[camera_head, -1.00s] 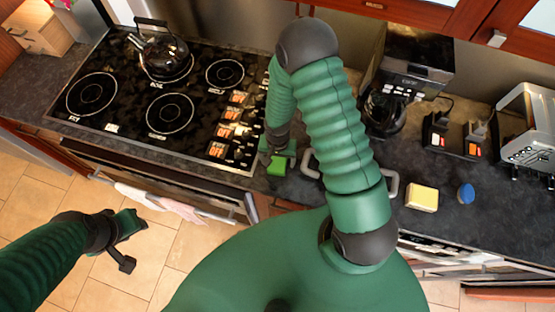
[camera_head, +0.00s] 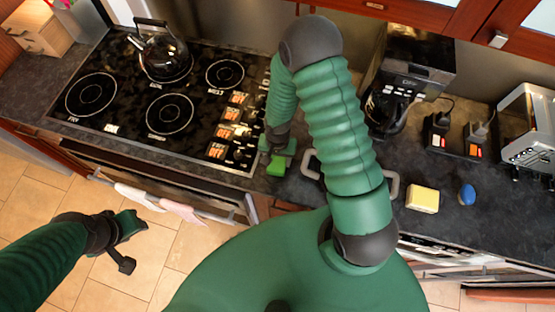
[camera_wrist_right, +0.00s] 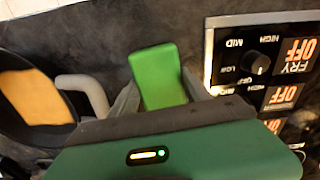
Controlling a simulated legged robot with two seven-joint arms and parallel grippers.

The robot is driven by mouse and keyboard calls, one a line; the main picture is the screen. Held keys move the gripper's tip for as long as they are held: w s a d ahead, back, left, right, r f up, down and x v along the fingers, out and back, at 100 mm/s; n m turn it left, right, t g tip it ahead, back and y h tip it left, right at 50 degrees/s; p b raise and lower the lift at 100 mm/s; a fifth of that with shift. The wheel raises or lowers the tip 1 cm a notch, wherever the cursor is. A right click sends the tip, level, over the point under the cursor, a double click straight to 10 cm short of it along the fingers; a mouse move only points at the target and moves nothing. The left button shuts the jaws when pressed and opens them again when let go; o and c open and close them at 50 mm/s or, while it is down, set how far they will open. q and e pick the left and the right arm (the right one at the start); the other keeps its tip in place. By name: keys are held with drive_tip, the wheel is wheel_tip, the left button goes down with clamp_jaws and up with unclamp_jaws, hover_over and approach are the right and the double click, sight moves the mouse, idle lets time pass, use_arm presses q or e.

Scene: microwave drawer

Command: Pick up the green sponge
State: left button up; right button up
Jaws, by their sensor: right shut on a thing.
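The green sponge (camera_head: 277,166) is at the right edge of the stove in the head view. In the right wrist view the sponge (camera_wrist_right: 158,76) stands out between the fingers of my right gripper (camera_wrist_right: 160,95). My right gripper (camera_head: 279,157) is shut on it. I cannot tell whether the sponge still touches the counter. My left gripper (camera_head: 128,240) hangs over the tiled floor at the lower left, away from the sponge, with its fingers spread apart and nothing between them.
The black stove (camera_head: 170,100) with a kettle (camera_head: 162,52) is left of the sponge. A pan (camera_wrist_right: 30,110) holding something orange is beside it in the wrist view. A coffee maker (camera_head: 412,75), yellow sponge (camera_head: 422,198), blue object (camera_head: 467,194) and toaster (camera_head: 530,125) stand to the right.

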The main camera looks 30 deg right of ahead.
wheel_tip(320, 180, up, 2)
drive_tip(key=shift+w+r+b, duration=0.1)
drive_tip(key=shift+b, duration=0.3)
drive_tip(key=s+b, duration=0.1)
drive_tip(key=s, duration=0.1)
drive_tip(key=s+a, duration=0.1)
drive_tip(key=s, duration=0.2)
drive_tip(key=s+b, duration=0.1)
drive_tip(key=s, duration=0.1)
drive_tip(key=shift+s+a+r+b, duration=0.2)
drive_tip(key=shift+a+r+b, duration=0.05)
drive_tip(key=shift+r+b, duration=0.15)
drive_tip(key=s+p, duration=0.1)
drive_tip(key=s+r+p, duration=0.1)
drive_tip(key=s+a+p, duration=0.1)
drive_tip(key=shift+s+r, duration=0.4)
drive_tip(key=s+p, duration=0.1)
drive_tip(key=p, duration=0.1)
drive_tip(key=s+p, duration=0.1)
drive_tip(key=p, duration=0.4)
drive_tip(key=shift+s+a+f, duration=0.1)
drive_tip(key=shift+s+a, duration=0.15)
drive_tip(key=shift+s, duration=0.15)
drive_tip(key=shift+s+a+f+p, duration=0.1)
drive_tip(key=shift+s+p, duration=0.3)
drive_tip(key=shift+s, duration=0.1)
drive_tip(key=shift+s+a+f+p, duration=0.1)
drive_tip(key=shift+s+p, duration=0.3)
drive_tip(key=shift+s, duration=0.05)
